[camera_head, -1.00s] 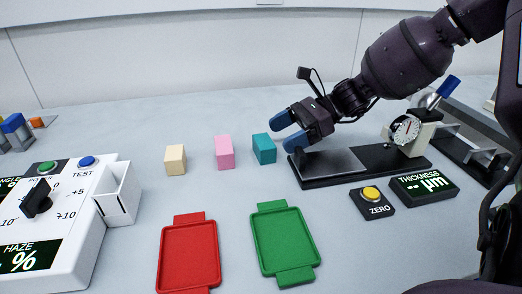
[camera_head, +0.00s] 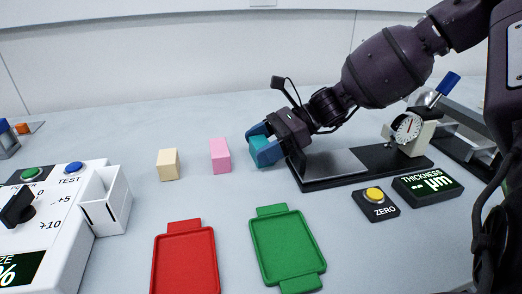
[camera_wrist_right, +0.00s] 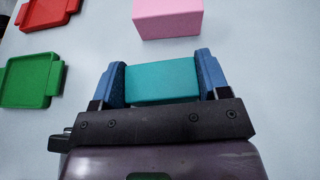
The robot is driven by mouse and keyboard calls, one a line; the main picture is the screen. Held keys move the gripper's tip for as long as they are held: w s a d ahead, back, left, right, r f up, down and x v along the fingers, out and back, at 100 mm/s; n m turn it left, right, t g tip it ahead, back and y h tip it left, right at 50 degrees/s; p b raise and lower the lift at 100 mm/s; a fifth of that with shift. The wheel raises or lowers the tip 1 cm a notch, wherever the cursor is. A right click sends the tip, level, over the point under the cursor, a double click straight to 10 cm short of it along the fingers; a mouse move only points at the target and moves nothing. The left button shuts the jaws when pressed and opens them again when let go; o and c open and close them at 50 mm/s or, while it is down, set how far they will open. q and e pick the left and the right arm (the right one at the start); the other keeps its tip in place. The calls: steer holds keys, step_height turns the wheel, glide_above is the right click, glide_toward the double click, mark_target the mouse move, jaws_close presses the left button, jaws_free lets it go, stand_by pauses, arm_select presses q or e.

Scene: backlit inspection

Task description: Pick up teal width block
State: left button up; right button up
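The teal width block (camera_head: 258,142) stands on the table, in line with the pink and cream blocks and at their right end. My right gripper (camera_head: 265,151) has its blue fingers on either side of it. In the right wrist view, the teal block (camera_wrist_right: 162,82) fills the space between the two fingers (camera_wrist_right: 162,76), with no clear gap at either side. The gripper looks shut on it. The block looks still down at table level, and the fingers hide part of it in the head view. My left gripper is not in view.
A pink block (camera_head: 220,156) and a cream block (camera_head: 168,164) stand to the left. A red tray (camera_head: 186,262) and a green tray (camera_head: 285,248) lie in front. A dial gauge stand (camera_head: 345,164) is close on the right. A white tester (camera_head: 60,225) stands at left.

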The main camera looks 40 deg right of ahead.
mark_target(262, 143)
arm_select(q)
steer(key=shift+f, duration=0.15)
arm_select(e)
step_height(262, 143, up, 7)
steer(key=shift+r+p, duration=0.15)
steer(key=shift+p, duration=0.75)
arm_select(q)
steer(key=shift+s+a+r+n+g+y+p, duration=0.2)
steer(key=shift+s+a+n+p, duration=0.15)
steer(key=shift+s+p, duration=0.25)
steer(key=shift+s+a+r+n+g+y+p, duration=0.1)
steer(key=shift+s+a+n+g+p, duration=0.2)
steer(key=shift+p, duration=0.5)
arm_select(e)
step_height(262, 143, up, 12)
steer(key=shift+r, duration=0.25)
